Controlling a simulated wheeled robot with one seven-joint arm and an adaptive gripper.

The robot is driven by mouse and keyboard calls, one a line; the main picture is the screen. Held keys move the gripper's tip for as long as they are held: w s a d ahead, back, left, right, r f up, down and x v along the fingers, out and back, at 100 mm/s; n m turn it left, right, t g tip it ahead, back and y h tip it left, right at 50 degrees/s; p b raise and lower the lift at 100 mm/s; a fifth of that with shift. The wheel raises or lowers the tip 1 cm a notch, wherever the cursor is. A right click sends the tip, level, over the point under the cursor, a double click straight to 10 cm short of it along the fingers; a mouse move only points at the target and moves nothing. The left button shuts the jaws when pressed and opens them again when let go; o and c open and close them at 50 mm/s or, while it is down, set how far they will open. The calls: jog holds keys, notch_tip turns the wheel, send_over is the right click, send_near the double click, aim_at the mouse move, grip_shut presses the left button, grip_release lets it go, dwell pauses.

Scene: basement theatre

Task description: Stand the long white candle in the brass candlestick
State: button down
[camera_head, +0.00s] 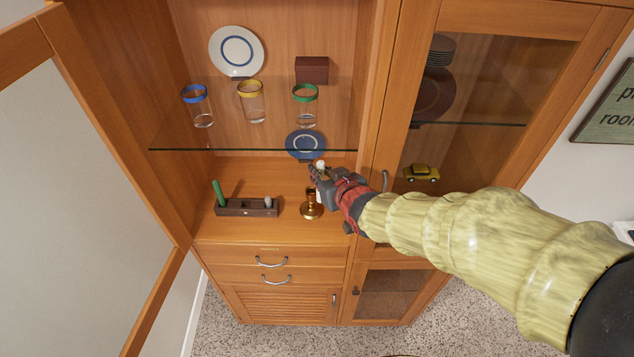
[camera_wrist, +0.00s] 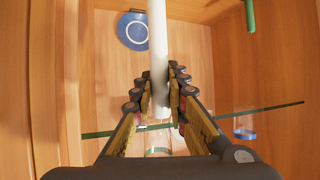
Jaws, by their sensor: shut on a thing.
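The brass candlestick (camera_head: 312,210) stands on the cabinet counter, right of the dark wooden holder. My gripper (camera_head: 318,173) is above it in the head view and shut on the long white candle (camera_wrist: 158,50). One candle end shows just past the fingers in the head view (camera_head: 320,164). In the wrist view the fingers (camera_wrist: 160,92) close on both sides of the candle near one end; its other end runs out of frame.
The wooden holder (camera_head: 246,208) carries a green stick (camera_head: 219,192) and a grey knob-like piece. A glass shelf (camera_head: 250,141) with three rimmed glasses lies above and behind. A blue plate (camera_head: 305,145) leans at the back. The right cabinet door (camera_head: 470,110) is closed beside my arm.

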jog(key=w+a+f+p, duration=0.2)
jog(key=w+f, duration=0.9)
jog(key=f, duration=0.1)
jog(key=shift+a+p, duration=0.3)
jog(key=shift+p, duration=0.1)
jog(key=shift+w+f, duration=0.1)
jog(key=c, duration=2.2)
grip_release()
jog(key=o, duration=0.4)
jog(key=shift+o, duration=0.2)
